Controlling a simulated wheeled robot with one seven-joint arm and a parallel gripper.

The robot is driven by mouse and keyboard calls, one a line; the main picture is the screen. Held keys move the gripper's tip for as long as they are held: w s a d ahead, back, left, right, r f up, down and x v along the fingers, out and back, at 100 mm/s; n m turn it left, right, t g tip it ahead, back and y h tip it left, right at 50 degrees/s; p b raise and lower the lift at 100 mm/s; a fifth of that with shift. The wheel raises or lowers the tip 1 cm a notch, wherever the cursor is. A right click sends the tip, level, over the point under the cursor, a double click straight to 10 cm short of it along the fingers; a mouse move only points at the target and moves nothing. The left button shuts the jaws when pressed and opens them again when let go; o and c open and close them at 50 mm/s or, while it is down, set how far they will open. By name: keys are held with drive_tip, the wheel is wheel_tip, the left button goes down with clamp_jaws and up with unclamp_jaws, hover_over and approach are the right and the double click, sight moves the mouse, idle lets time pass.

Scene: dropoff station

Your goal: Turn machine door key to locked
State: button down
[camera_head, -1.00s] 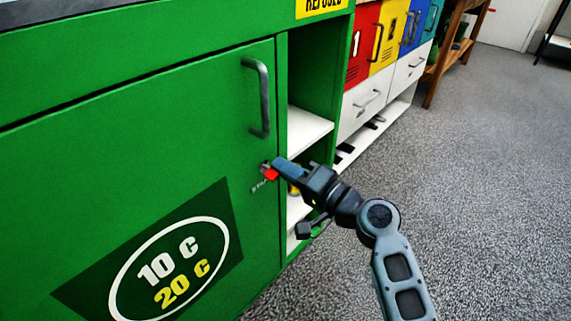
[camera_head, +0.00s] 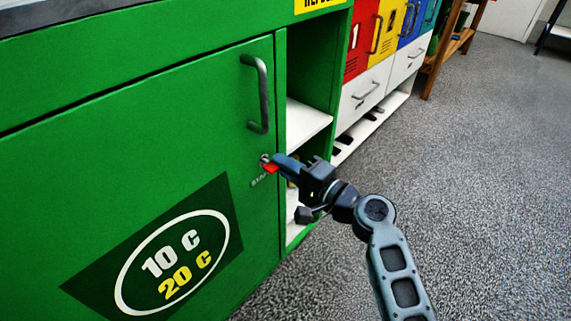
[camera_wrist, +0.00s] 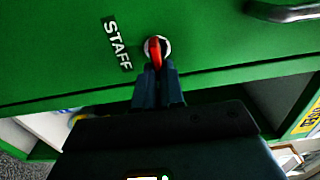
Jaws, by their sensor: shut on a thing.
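The green machine door (camera_head: 150,150) is closed and has a grey bar handle (camera_head: 259,95) near its right edge. Below the handle, a red key (camera_head: 270,168) sits in a round lock beside a "STAFF" label. In the wrist view the red key (camera_wrist: 156,50) stands in the metal lock ring (camera_wrist: 149,45), with the STAFF label (camera_wrist: 117,44) to its left. My gripper (camera_head: 280,163) is at the lock, its fingers closed on the red key. The fingertips (camera_wrist: 158,72) hide the outer part of the key.
An open cabinet with white shelves (camera_head: 308,118) is just right of the door, behind my gripper. Red, yellow and blue lockers (camera_head: 362,40) over white drawers (camera_head: 362,98) stand farther back. The grey floor (camera_head: 480,180) at right is clear.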

drive_tip(key=shift+w+a+r, duration=0.1)
drive_tip(key=c, duration=1.2)
unclamp_jaws()
drive_tip(key=shift+c, duration=0.2)
drive_tip(key=p+v, duration=0.1)
drive_tip(key=v, duration=0.7)
